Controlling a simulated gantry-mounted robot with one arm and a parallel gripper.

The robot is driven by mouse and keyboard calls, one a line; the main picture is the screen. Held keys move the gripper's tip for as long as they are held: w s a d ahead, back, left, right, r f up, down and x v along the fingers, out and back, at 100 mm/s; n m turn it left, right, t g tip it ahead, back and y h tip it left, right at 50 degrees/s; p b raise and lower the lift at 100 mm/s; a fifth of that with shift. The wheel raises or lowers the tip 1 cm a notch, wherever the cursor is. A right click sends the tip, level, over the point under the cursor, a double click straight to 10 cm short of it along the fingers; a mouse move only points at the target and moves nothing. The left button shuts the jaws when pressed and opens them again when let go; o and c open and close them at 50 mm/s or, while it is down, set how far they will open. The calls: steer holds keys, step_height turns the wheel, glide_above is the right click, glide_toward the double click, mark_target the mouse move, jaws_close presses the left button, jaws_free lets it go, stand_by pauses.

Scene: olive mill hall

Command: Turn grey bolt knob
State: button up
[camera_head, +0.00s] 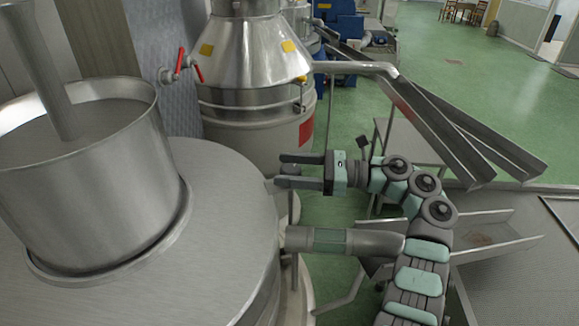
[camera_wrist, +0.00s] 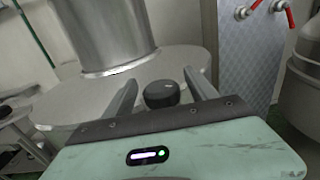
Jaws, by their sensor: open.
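The grey bolt knob (camera_wrist: 162,94) is a dark, rounded knob in the middle of the wrist view, between the two fingers of my gripper (camera_wrist: 160,79). A gap shows on each side of it, so the fingers look apart from it. In the head view my gripper (camera_head: 281,170) is open and level, pointing left at the edge of the large round steel lid (camera_head: 225,190). The knob is small there and partly hidden between the fingers. The knob's shaft is hidden in both views.
A steel drum (camera_head: 110,190) stands on the lid at left. Sloping metal chutes (camera_head: 440,130) are at right; green floor lies beyond.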

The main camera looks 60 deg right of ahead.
steer(key=shift+c, duration=0.4)
steer(key=c, duration=1.3)
steer(key=f+m+h+b, duration=0.1)
steer(key=b, duration=0.2)
steer(key=shift+h, duration=0.4)
steer(key=m+h+b, duration=0.1)
steer(key=h+b, duration=0.1)
steer(key=m+h+b, duration=0.1)
steer(key=m+h, duration=0.1)
steer(key=shift+d+r+t+b, duration=0.1)
steer(key=shift+r+t+b, duration=0.05)
steer(key=shift+t+b, duration=0.25)
steer(key=shift+r+h, duration=0.35)
steer(key=shift+h, duration=0.15)
steer(key=shift+r+m, duration=0.1)
steer(key=shift+m, duration=0.2)
steer(key=o, duration=1.4)
